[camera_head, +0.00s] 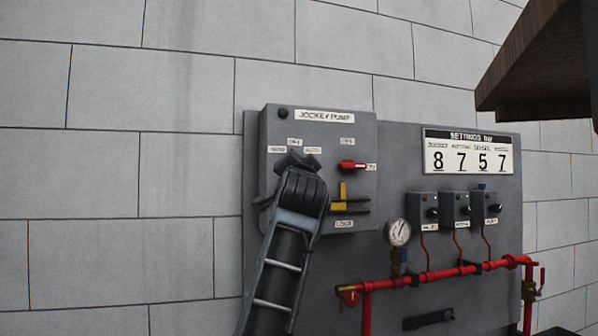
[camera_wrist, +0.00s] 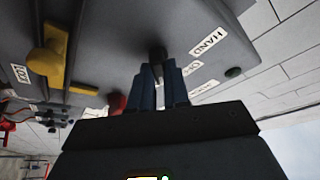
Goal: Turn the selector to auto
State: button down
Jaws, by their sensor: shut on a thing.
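The grey jockey pump box (camera_head: 318,128) hangs on the wall panel. Its selector, a dark knob (camera_wrist: 157,54), shows in the wrist view between my fingertips; in the head view my gripper (camera_head: 298,162) covers it. My gripper (camera_wrist: 158,72) is shut on the knob at the box face. The HAND label (camera_head: 277,150), OFF label (camera_head: 295,142) and AUTO label (camera_head: 313,150) surround it. I cannot tell which label the knob points at.
On the same box are a red switch (camera_head: 350,165), a yellow handle (camera_head: 343,191) and a green lamp (camera_head: 283,113). A gauge (camera_head: 398,232), small grey boxes (camera_head: 424,208) and red pipes (camera_head: 440,275) lie to the right. A dark wooden object (camera_head: 535,60) hangs upper right.

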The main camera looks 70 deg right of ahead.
dwell(0.5)
jog(key=c, duration=1.1)
grip_release()
jog(key=shift+a, duration=0.1)
jog(key=b+v, duration=0.2)
jog(key=v, duration=0.5)
jog(key=shift+s+a, duration=0.2)
jog(key=shift+a, duration=0.1)
jog(key=shift+f, duration=0.1)
